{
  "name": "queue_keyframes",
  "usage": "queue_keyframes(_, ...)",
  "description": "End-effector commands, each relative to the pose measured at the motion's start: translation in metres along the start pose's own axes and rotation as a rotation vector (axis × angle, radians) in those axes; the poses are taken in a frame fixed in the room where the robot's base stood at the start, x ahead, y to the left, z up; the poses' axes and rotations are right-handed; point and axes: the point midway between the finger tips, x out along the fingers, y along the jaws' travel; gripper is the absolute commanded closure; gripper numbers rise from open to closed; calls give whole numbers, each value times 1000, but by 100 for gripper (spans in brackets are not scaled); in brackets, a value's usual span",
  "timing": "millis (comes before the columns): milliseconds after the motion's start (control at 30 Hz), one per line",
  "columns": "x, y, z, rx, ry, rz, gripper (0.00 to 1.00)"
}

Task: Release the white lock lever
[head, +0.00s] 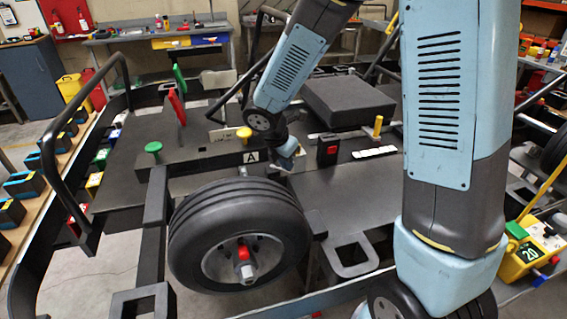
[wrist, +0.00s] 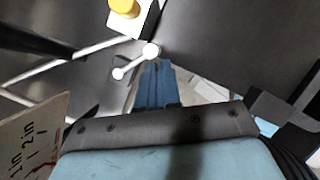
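The white lock lever (wrist: 136,62) shows in the wrist view as a short white bar with a round knob at each end, slanting up to the right. My gripper (wrist: 158,66) has its blue fingers side by side with no clear gap, so it looks shut. Its tips are just below the lever's upper knob in the picture; whether they touch it I cannot tell. In the head view my gripper (head: 288,158) is just right of the A label (head: 251,157), above and behind the wheel (head: 240,235).
A yellow knob (head: 244,133) stands just behind the A label and shows in the wrist view (wrist: 124,7). A green knob (head: 153,147) and red lever (head: 177,107) are to the left. A black block with a red mark (head: 327,150) stands right of my gripper.

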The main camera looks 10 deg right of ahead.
Motion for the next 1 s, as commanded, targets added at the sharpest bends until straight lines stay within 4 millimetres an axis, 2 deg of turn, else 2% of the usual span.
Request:
queue_keyframes(700, 1, -3, 3, 4, 0, -8, 100)
queue_keyframes(867, -14, -2, 3, 3, -1, -4, 100)
queue_keyframes(1000, -38, -1, 4, 3, -2, 0, 100)
